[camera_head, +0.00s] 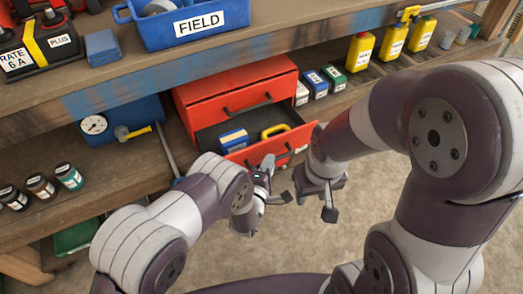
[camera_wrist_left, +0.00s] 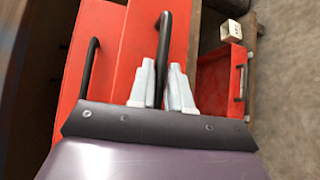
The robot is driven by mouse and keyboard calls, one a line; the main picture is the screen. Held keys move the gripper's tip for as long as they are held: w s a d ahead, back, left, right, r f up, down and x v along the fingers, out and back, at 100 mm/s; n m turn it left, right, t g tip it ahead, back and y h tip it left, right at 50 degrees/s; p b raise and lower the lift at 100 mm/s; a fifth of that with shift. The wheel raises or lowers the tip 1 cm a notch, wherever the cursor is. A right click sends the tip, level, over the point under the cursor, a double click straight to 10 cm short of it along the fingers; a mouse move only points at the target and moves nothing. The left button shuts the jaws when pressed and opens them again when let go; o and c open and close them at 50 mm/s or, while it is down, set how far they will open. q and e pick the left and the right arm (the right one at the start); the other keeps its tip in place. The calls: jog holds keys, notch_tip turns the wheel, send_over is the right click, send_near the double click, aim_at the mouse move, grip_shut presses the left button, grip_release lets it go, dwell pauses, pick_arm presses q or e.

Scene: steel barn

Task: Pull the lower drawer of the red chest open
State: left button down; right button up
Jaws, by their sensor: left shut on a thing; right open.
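The red chest (camera_head: 225,92) stands on the shelf under the upper bench, with its upper drawer closed. Its lower drawer (camera_head: 235,134) is pulled out, showing a blue box (camera_head: 233,140) and a yellow looped item (camera_head: 275,130) inside. My left gripper (camera_head: 270,170) is at the front of the lower drawer. In the left wrist view its fingers (camera_wrist_left: 160,72) are shut around that drawer's black handle (camera_wrist_left: 163,40); the upper drawer's handle (camera_wrist_left: 86,68) shows to the left. My right gripper (camera_head: 322,193) is open and empty, just right of the drawer front.
Small blue and green boxes (camera_head: 318,82) and yellow bottles (camera_head: 360,50) stand right of the chest. A blue tank with a gauge (camera_head: 95,124) is to its left, with small jars (camera_head: 68,176) further left. Open floor (camera_head: 340,230) lies in front.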

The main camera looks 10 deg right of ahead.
pick_arm(q)
jog(key=shift+s+d+p, duration=0.15)
jog(key=shift+s+d, duration=0.1)
jog(key=shift+s, duration=0.7)
jog(key=shift+s+d+p, duration=0.15)
jog(key=shift+s+d, duration=0.15)
jog(key=shift+s, duration=0.65)
jog(key=shift+s+d+p, duration=0.15)
jog(key=shift+s+d, duration=0.1)
jog(key=shift+s, duration=0.7)
pick_arm(e)
jog(key=shift+r, duration=0.65)
pick_arm(q)
jog(key=c, duration=1.1)
grip_release()
